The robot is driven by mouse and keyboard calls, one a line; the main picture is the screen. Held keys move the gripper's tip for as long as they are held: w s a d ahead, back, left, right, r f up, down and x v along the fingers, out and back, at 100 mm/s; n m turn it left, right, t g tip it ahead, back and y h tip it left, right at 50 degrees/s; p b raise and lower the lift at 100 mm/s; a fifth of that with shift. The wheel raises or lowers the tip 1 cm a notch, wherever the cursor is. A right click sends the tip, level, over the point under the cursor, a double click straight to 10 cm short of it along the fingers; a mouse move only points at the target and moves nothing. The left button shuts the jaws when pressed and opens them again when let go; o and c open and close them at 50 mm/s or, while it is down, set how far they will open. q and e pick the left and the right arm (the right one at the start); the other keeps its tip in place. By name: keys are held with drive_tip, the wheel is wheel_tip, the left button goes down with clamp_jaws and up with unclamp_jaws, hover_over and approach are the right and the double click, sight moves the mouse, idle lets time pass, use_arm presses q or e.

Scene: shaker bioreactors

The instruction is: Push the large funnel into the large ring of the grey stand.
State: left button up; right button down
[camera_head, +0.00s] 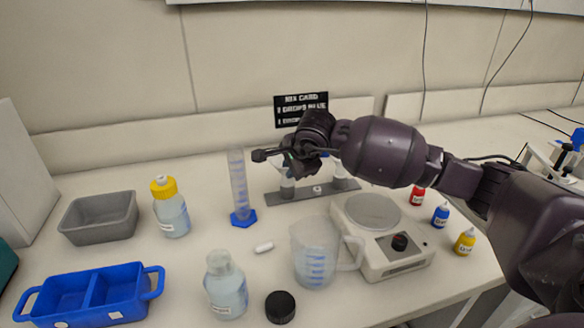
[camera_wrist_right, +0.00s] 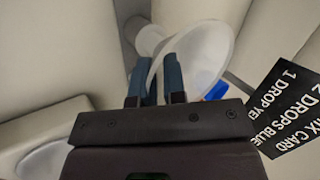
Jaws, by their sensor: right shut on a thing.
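The large funnel (camera_wrist_right: 208,48) is translucent white and fills the middle of the right wrist view, its wide mouth towards the camera. My right gripper (camera_wrist_right: 155,75) has its blue fingers on either side of the funnel's near rim and is shut on it. In the head view my right gripper (camera_head: 291,164) is above the grey stand (camera_head: 312,194) near the back wall. The arm and hand hide the stand's upper part and most of the funnel there. I cannot tell whether the funnel is seated in the large ring. My left gripper is not in view.
A blue-footed cylinder (camera_head: 239,190) stands close left of the stand. A beaker (camera_head: 314,255) and a scale (camera_head: 385,240) are in front. A black sign (camera_head: 301,109) is behind. Bottles (camera_head: 226,285), a grey tub (camera_head: 100,218) and a blue tray (camera_head: 90,295) are further left.

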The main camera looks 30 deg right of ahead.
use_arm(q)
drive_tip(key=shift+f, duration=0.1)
use_arm(e)
drive_tip(key=shift+f, duration=0.15)
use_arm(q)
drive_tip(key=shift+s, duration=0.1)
use_arm(e)
drive_tip(key=c, duration=1.1)
unclamp_jaws()
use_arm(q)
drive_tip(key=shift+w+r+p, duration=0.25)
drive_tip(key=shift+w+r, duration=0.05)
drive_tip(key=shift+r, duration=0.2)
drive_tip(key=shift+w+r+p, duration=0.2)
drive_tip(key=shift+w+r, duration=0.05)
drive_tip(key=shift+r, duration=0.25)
use_arm(e)
drive_tip(key=v, duration=1.1)
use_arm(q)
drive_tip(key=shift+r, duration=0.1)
use_arm(e)
drive_tip(key=shift+w, duration=0.1)
